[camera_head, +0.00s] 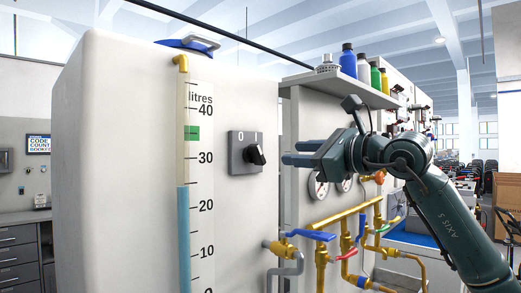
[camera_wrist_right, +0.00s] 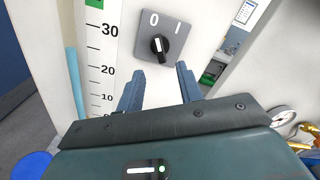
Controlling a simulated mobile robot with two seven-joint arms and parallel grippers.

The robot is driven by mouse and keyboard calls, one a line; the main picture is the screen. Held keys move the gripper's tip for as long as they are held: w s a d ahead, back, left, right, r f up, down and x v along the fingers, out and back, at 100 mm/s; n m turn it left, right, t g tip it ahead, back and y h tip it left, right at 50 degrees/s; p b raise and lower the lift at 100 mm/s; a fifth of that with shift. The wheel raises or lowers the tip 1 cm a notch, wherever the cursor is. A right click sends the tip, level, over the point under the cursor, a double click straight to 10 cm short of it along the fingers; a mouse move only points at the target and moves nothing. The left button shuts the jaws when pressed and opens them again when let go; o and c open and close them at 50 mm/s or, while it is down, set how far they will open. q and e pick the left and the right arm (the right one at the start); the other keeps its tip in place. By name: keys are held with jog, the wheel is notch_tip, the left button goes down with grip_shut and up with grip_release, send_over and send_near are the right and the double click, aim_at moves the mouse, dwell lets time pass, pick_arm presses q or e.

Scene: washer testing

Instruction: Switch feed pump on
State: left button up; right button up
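The pump switch is a grey plate (camera_head: 240,160) with a black rotary knob (camera_head: 256,154), on the front of the white tank. The right wrist view also shows the plate (camera_wrist_right: 177,38) with "0" and "I" marks above the knob (camera_wrist_right: 160,45). The knob's white line appears to point toward "0". My right gripper (camera_head: 288,153) is to the right of the switch in the head view, apart from it. In the right wrist view its two fingers (camera_wrist_right: 160,69) are spread and empty, with the knob ahead between their tips. My left gripper is not in view.
A litre gauge (camera_head: 184,220) runs down the tank (camera_head: 110,150) left of the switch. At the right are a shelf with bottles (camera_head: 348,60), pressure gauges (camera_head: 318,186) and brass pipes with coloured valve handles (camera_head: 308,235). The tank front around the switch is clear.

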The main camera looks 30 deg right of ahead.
aim_at(261, 153)
jog(key=p+x, duration=0.3)
jog(key=x, duration=0.7)
jog(key=shift+w+a, duration=0.1)
jog(key=shift+w, duration=0.05)
grip_shut()
